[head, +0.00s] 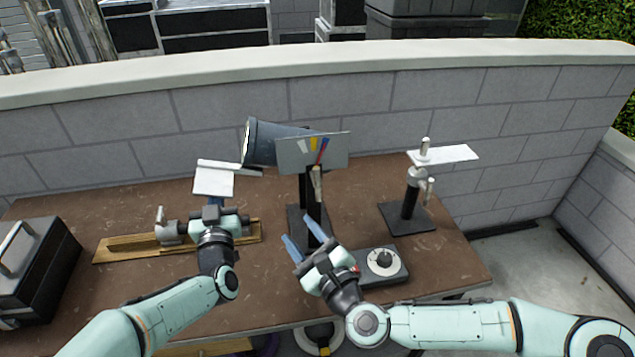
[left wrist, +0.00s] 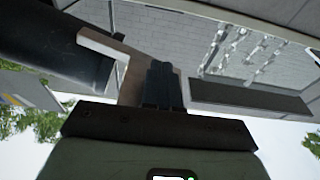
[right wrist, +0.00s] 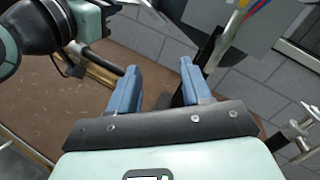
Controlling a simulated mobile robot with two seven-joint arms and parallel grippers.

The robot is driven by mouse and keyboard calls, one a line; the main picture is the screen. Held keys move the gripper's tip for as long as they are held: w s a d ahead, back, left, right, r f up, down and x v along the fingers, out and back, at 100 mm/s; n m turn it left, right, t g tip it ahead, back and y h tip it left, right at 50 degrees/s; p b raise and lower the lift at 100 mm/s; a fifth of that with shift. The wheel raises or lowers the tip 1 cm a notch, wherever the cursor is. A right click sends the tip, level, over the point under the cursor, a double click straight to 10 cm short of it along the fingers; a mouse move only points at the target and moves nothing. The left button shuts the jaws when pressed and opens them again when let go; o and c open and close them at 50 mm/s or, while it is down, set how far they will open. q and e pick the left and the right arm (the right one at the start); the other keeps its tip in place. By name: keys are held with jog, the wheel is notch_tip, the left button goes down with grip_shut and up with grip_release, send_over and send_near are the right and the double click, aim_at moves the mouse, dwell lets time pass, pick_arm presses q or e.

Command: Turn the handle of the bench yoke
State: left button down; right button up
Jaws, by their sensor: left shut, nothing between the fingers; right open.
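I cannot tell for sure which fixture is the bench yoke. A small stand (head: 409,200) with a dark post, a white plate and metal knobs is at the table's right. A wooden board with a grey metal fitting (head: 170,233) lies at the left, partly behind my left arm. My left gripper (head: 211,203) is shut and empty, close to a white angled plate (head: 213,183); the plate shows pale in the left wrist view (left wrist: 103,48). My right gripper (head: 303,238) is open and empty, in front of the central black stand; its blue fingers show in the right wrist view (right wrist: 160,88).
A dark cylindrical lamp (head: 275,143) and a grey panel (head: 312,152) stand at the centre back. A grey dial box (head: 383,264) is beside my right wrist. A black case (head: 35,265) sits at far left. A block wall (head: 380,95) closes the back.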

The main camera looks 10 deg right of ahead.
aim_at(319, 187)
jog(key=s+d+r+m+h, duration=0.2)
jog(key=d+r+m+h, duration=0.25)
jog(key=m+h, duration=0.25)
jog(key=shift+t, duration=0.4)
jog(key=w, duration=1.2)
jog(key=shift+w+d+f, duration=0.1)
jog(key=shift+d+f, duration=0.05)
